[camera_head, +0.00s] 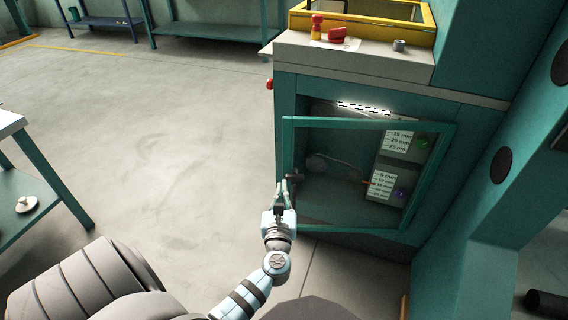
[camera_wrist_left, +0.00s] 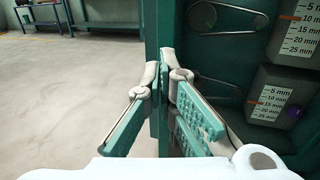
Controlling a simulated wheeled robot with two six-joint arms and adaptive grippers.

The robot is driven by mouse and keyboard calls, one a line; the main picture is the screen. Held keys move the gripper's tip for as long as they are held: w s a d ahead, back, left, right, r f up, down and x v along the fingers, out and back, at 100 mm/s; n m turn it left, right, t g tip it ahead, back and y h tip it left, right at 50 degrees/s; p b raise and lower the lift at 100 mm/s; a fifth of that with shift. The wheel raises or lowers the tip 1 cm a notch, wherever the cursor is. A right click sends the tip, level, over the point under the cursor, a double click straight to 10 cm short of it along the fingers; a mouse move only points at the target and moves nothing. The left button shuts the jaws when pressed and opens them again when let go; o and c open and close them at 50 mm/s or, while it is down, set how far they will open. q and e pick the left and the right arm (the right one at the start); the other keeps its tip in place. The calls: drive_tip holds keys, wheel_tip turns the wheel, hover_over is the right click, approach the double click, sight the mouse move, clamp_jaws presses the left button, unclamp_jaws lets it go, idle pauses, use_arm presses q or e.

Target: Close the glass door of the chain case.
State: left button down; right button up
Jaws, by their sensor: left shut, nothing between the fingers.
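The chain case (camera_head: 288,92) is a teal cabinet with a lit interior. Its glass door (camera_head: 370,121) has a teal frame and stands ajar, its left edge out in front of the opening. Through the glass I see white labels marked in mm. My left gripper (camera_head: 284,187) is shut and empty at the door's left edge, with its fingers pointing toward the case. In the left wrist view, the fingertips (camera_wrist_left: 166,72) overlap a teal upright (camera_wrist_left: 155,35); I cannot tell whether they touch it. My right gripper is out of view.
A yellow-framed tray (camera_head: 368,18) and small red parts (camera_head: 337,34) sit on top of the cabinet. A bench (camera_head: 42,185) stands at the left, and another bench (camera_head: 215,32) is at the back. The floor left of the case is clear.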

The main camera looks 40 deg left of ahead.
use_arm(q)
drive_tip(key=b, duration=0.2)
approach(284, 158)
drive_tip(key=x, duration=0.4)
drive_tip(key=shift+x, duration=1.05)
drive_tip(key=shift+w+a+r, duration=0.15)
drive_tip(key=shift+w+a, duration=0.05)
drive_tip(key=shift+w, duration=0.2)
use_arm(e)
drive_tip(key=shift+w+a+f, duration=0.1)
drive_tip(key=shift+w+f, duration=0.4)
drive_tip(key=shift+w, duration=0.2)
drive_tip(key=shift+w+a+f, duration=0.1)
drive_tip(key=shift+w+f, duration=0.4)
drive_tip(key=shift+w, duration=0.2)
use_arm(q)
drive_tip(key=shift+b, duration=0.35)
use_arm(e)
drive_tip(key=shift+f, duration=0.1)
